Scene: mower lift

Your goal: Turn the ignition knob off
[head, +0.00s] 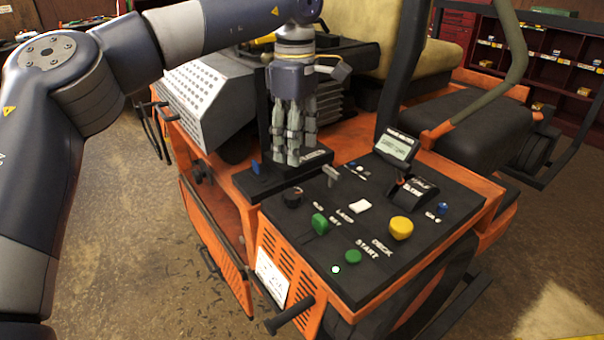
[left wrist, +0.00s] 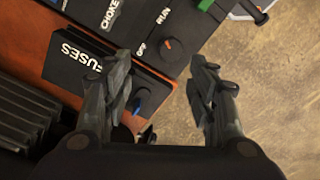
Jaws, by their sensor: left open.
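The ignition knob (head: 292,197) is a small round black knob with a red-orange mark, at the left edge of the mower's black control panel (head: 330,270). It also shows in the left wrist view (left wrist: 174,50), beside the RUN lettering. My left gripper (head: 293,160) points down above the black fuse box (head: 285,178), behind the knob in the head view. In the left wrist view its two fingers (left wrist: 163,65) are spread apart and empty, with the knob seen beyond the gap between them. The gripper looks clear of the knob. My right gripper is not in view.
Nearby on the panel are a grey lever (head: 331,175), a green switch (head: 320,223), a white button (head: 360,206), a yellow knob (head: 401,228), a green button (head: 353,256) and a display (head: 397,147).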

